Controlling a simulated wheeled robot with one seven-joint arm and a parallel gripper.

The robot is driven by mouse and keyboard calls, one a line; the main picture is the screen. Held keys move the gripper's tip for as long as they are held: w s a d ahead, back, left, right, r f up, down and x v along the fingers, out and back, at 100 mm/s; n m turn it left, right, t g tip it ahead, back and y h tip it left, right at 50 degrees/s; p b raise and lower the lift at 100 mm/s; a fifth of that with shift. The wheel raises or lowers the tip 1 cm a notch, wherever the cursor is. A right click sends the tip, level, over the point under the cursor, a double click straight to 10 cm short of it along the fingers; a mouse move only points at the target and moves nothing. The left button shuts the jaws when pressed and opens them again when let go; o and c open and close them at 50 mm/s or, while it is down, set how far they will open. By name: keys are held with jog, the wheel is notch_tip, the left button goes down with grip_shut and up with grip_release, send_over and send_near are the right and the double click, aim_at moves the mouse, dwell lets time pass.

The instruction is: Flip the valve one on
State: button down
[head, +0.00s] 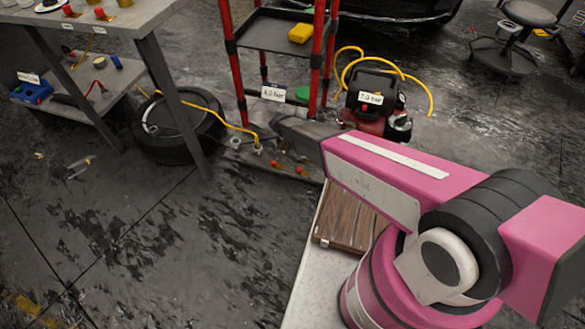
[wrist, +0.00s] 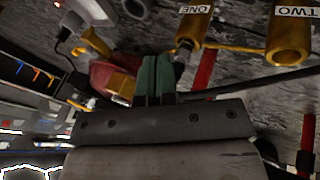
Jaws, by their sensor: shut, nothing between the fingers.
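Valve one, a brass fitting with a white ONE tag (wrist: 191,30), shows at the top of the wrist view. A red lever (wrist: 205,69) shows below its brass body. A second brass fitting tagged TWO (wrist: 290,45) is to its right, with a red lever (wrist: 306,138) lower down. My gripper (wrist: 157,66) has its green fingers shut together and empty, to the left of valve one's lever and apart from it in the picture. In the head view small red parts (head: 274,163) show on the floor below my arm's end; the gripper's fingertips cannot be made out there.
A red-posted cart (head: 322,60) and a compressor tagged 7.0 bar (head: 376,112) stand behind the valves. A yellow hose (head: 205,108) runs left past a tire (head: 165,145). A workbench (head: 150,18) stands at left. The floor at lower left is mostly clear.

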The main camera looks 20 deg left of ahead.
jog(key=t, duration=0.2)
send_near(292, 171)
jog(key=a+r, duration=0.3)
jog(key=r, duration=0.1)
jog(key=shift+s+a+f, duration=0.1)
jog(key=shift+a+f, duration=0.05)
jog(key=shift+a, duration=0.35)
jog(key=x, duration=1)
jog(key=shift+d, duration=2.2)
